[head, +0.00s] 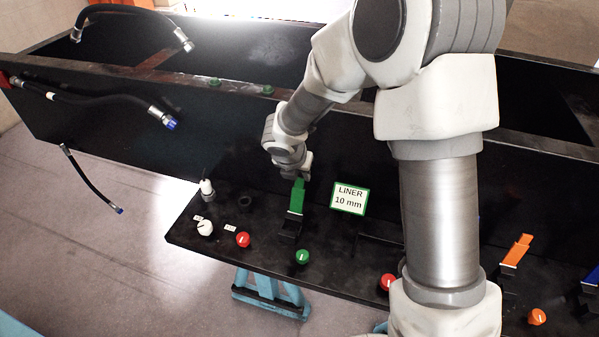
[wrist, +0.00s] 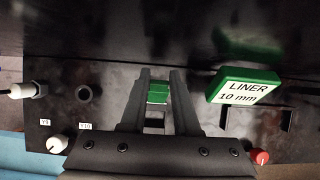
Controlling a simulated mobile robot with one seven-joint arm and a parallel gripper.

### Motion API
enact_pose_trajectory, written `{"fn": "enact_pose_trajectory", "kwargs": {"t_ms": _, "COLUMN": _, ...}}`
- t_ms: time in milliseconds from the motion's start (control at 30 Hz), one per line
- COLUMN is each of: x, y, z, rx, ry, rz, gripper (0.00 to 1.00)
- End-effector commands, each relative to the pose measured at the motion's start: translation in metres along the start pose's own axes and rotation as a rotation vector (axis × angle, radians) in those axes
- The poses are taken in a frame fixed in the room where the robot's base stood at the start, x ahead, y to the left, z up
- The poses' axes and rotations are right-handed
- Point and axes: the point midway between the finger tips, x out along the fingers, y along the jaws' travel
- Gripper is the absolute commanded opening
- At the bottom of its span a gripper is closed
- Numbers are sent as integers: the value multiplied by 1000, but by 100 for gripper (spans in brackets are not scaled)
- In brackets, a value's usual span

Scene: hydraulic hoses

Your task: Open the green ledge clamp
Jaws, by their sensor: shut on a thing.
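The green ledge clamp (head: 297,197) stands on the black ledge in the head view, with its green lever raised above a black base. My gripper (head: 299,177) is at the top of the lever, reaching in from behind. In the wrist view, the two dark fingers of my gripper (wrist: 161,76) have the green lever (wrist: 158,92) between them, and I am shut on it. The lower part of the clamp is largely hidden behind the gripper body in the wrist view.
A green-framed "LINER 10 mm" sign (head: 349,198) stands just right of the clamp. A green knob (head: 302,257), a red knob (head: 243,240) and a white knob (head: 205,228) sit in front. An orange clamp (head: 517,250) is farther right. Black hoses (head: 100,102) hang at the left.

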Motion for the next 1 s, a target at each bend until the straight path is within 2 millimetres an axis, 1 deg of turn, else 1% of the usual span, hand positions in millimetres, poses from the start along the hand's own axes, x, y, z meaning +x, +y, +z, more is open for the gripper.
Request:
{"fn": "enact_pose_trajectory", "kwargs": {"t_ms": 33, "x": -1, "y": 0, "z": 5, "rx": 4, "ry": -9, "rz": 2, "gripper": 0}}
{"fn": "enact_pose_trajectory", "kwargs": {"t_ms": 200, "x": -1, "y": 0, "z": 6, "rx": 5, "ry": -9, "rz": 2, "gripper": 0}}
{"fn": "enact_pose_trajectory", "kwargs": {"t_ms": 233, "x": -1, "y": 0, "z": 6, "rx": 5, "ry": -10, "rz": 2, "gripper": 33}}
{"fn": "enact_pose_trajectory", "kwargs": {"t_ms": 367, "x": 0, "y": 0, "z": 4, "rx": 4, "ry": -7, "rz": 2, "gripper": 56}}
{"fn": "enact_pose_trajectory", "kwargs": {"t_ms": 400, "x": 0, "y": 0, "z": 4, "rx": 3, "ry": -6, "rz": 1, "gripper": 60}}
{"fn": "enact_pose_trajectory", "kwargs": {"t_ms": 667, "x": 0, "y": 0, "z": 2, "rx": 2, "ry": -3, "rz": 1, "gripper": 60}}
{"fn": "enact_pose_trajectory", "kwargs": {"t_ms": 767, "x": -4, "y": 0, "z": 2, "rx": 2, "ry": -3, "rz": 2, "gripper": 60}}
{"fn": "enact_pose_trajectory", "kwargs": {"t_ms": 867, "x": -13, "y": 1, "z": 2, "rx": 2, "ry": -5, "rz": 3, "gripper": 60}}
{"fn": "enact_pose_trajectory", "kwargs": {"t_ms": 967, "x": -28, "y": 0, "z": 2, "rx": 3, "ry": -6, "rz": 3, "gripper": 60}}
{"fn": "enact_pose_trajectory", "kwargs": {"t_ms": 1000, "x": -36, "y": 0, "z": 3, "rx": 4, "ry": -7, "rz": 4, "gripper": 60}}
